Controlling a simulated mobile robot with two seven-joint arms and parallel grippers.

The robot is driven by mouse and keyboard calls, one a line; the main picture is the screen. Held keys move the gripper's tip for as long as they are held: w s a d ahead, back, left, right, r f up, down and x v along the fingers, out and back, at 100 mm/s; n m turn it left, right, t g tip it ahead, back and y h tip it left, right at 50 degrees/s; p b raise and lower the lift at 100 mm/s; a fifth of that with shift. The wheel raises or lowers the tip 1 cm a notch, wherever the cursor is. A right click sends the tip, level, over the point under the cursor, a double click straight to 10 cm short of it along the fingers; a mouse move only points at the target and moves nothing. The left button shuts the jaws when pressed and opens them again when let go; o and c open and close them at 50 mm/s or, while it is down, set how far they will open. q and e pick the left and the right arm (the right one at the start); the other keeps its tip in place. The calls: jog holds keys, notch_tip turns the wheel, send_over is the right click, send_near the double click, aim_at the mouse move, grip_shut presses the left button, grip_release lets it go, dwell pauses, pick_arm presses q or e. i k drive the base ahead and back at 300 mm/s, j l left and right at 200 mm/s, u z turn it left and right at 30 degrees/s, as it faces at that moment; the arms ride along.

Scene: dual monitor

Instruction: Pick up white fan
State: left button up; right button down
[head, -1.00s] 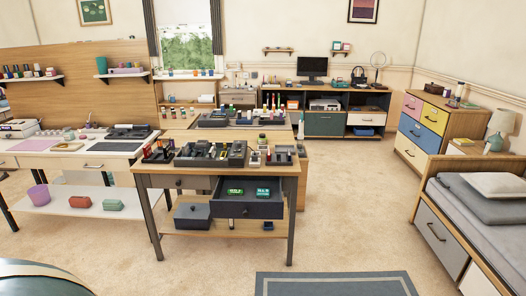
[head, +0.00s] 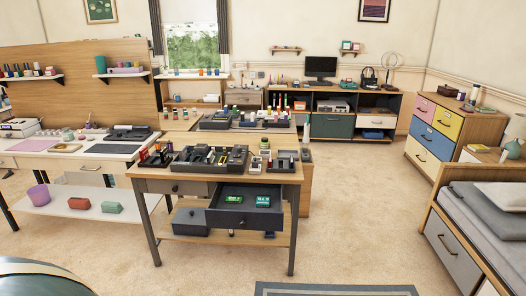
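No thing in view is clearly a white fan. A thin, pale round ring on a stand (head: 390,61) stands at the far right end of the back desk (head: 362,103), right of the black monitor (head: 321,68). It is too small to tell whether it is a fan or a ring lamp. Neither of my grippers is in view.
A wooden table (head: 180,171) with an open dark drawer (head: 243,218) stands in the middle. A white worktable (head: 85,162) is at left. A bed (head: 481,205) and coloured drawer chest (head: 445,125) are at right. Open carpet (head: 365,225) lies between table and bed.

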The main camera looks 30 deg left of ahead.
aim_at(264, 153)
jog(key=i+u, duration=0.2)
jog(key=i, duration=0.55)
jog(key=i+l+u, duration=0.15)
jog(key=i, duration=0.65)
